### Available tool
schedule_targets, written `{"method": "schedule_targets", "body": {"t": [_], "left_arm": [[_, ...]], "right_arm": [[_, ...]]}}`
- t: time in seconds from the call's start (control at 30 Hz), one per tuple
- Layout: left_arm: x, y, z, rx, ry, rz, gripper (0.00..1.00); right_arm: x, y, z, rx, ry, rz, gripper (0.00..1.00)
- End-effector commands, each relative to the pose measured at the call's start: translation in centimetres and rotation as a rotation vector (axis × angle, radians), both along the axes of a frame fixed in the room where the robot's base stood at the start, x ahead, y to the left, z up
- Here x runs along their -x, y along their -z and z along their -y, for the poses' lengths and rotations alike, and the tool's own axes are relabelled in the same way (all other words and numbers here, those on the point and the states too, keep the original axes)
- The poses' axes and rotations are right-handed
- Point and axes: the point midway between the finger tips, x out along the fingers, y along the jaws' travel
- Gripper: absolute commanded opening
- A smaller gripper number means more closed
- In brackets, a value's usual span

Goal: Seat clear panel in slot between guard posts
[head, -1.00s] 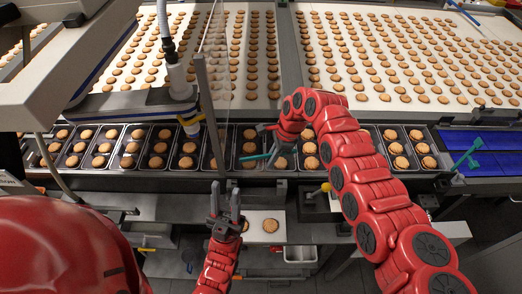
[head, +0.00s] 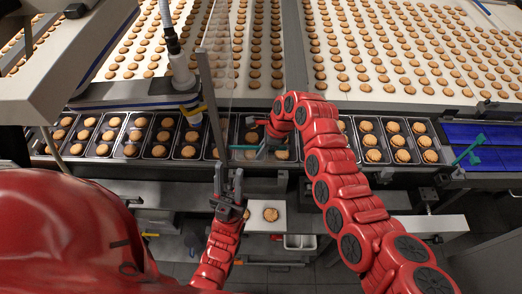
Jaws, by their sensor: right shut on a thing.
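The clear panel (head: 224,62) is upright and almost invisible over the tray line, left of centre. A thin grey upright post (head: 211,108) stands along its left side. My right gripper (head: 262,144) is low over the trays, just right of the panel, and is shut on the panel; its fingertips and the contact are hard to make out. A teal bar lies by its fingers. My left gripper (head: 228,183) is open and empty, fingers pointing up, below the foot of the grey post. I cannot make out the slot or a second guard post clearly.
Several black biscuit trays (head: 113,122) stand in a row across the line. White belts full of biscuits (head: 405,20) lie behind. A blue belt (head: 490,134) and a teal fitting (head: 469,150) are at the right. A white board with a biscuit (head: 265,229) sits below centre.

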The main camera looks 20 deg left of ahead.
Motion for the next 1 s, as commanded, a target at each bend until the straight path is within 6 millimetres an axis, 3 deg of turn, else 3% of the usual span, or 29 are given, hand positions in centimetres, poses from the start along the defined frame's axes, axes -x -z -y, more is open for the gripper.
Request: {"method": "schedule_targets", "body": {"t": [0.5, 1.0], "left_arm": [[0.0, 2.6, 0.0, 0.0, 0.0, 0.0, 0.39], [0.0, 2.8, 0.0, 0.0, 0.0, 0.0, 0.39]], "right_arm": [[0.1, 4.9, 0.0, 0.0, -0.002, -0.001, 0.0], [0.0, 5.4, 0.0, -0.001, 0.0, 0.0, 0.0]]}}
